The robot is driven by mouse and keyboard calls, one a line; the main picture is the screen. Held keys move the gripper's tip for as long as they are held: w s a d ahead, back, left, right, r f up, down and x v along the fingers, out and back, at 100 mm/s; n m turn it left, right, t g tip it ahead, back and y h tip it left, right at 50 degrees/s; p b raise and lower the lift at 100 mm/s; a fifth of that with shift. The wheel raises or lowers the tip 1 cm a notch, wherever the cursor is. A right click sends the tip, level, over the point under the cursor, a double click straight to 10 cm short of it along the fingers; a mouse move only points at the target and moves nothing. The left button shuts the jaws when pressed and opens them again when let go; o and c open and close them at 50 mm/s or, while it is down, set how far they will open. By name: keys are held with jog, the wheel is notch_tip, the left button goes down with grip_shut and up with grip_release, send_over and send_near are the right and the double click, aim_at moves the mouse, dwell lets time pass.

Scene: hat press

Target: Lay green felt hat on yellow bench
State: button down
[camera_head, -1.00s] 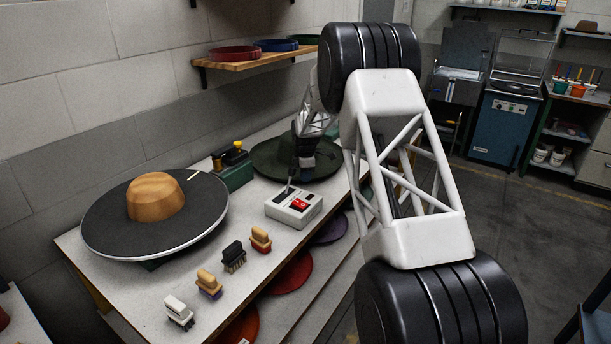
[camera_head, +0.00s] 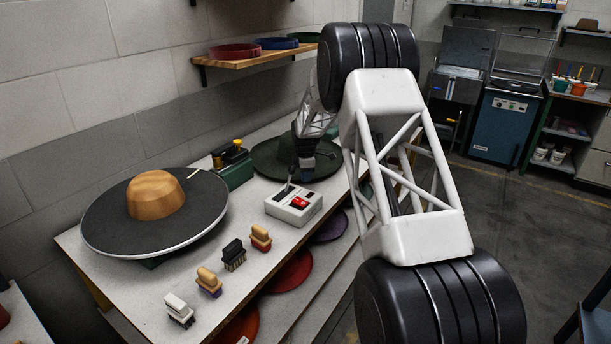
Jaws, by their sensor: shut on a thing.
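The green felt hat (camera_head: 268,158) is a dark green, wide, round shape at the far end of the white-topped table, partly hidden behind my arm. My gripper (camera_head: 305,168) is over the hat's near right part and is shut on it. The fingertips are small and dark here, so the exact grip on the felt is hard to see. I cannot tell whether the hat rests on the table or is just above it. The table (camera_head: 135,287) has a pale top and yellow parts below at its left end; no other clearly yellow bench shows.
A control box (camera_head: 294,204) with a red switch stands just nearer than the hat. A dark green device (camera_head: 234,166) is left of it. A round dark plate (camera_head: 110,225) with a wooden block (camera_head: 155,194) fills the table's left. Several brushes line the front edge. Coloured hats lie on the lower shelf.

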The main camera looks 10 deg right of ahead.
jog(key=shift+f, duration=0.15)
jog(key=c, duration=1.1)
grip_release()
jog(key=shift+r, duration=3.9)
